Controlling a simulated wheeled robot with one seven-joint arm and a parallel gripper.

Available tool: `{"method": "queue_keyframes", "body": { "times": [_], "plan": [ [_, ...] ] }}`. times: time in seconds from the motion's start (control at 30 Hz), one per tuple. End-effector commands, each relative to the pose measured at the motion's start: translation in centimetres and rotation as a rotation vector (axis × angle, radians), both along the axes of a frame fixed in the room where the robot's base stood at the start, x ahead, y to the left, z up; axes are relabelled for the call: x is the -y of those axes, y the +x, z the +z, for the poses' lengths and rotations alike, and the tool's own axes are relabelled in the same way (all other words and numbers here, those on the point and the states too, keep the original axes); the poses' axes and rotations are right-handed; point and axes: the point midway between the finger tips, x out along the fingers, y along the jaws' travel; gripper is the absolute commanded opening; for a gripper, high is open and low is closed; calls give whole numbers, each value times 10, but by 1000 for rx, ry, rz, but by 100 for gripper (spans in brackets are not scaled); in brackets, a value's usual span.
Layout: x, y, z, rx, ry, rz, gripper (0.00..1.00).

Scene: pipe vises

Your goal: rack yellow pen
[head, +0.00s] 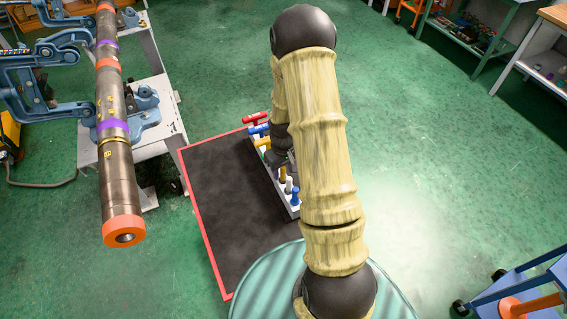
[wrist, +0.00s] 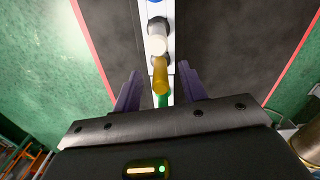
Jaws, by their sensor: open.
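A yellow pen (wrist: 160,76) stands upright in a white rack strip (wrist: 142,8), seen from above in the wrist view. My gripper (wrist: 159,69) is open, with its two purple fingers on either side of the pen and a visible gap on each side. In the head view my arm covers much of the rack (head: 292,208), and a yellow-brown pen (head: 282,174) shows beside the arm. The pen's lower end is hidden.
A white pen (wrist: 157,44) and a blue one stand beyond the yellow pen; a green one (wrist: 162,99) shows between the fingers. Red (head: 254,118) and blue handles are at the rack's far end. The dark, red-edged table top (head: 225,200) is clear left of the rack.

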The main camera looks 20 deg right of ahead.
Motion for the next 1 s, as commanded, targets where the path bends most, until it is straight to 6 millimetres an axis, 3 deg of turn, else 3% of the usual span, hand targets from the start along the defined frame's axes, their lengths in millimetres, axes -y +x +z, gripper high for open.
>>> {"method": "queue_keyframes", "body": {
  "times": [0.27,1.0],
  "plan": [
    [0,1,22,4,0,-1,42],
    [0,1,150,5,-1,0,42]
  ]
}}
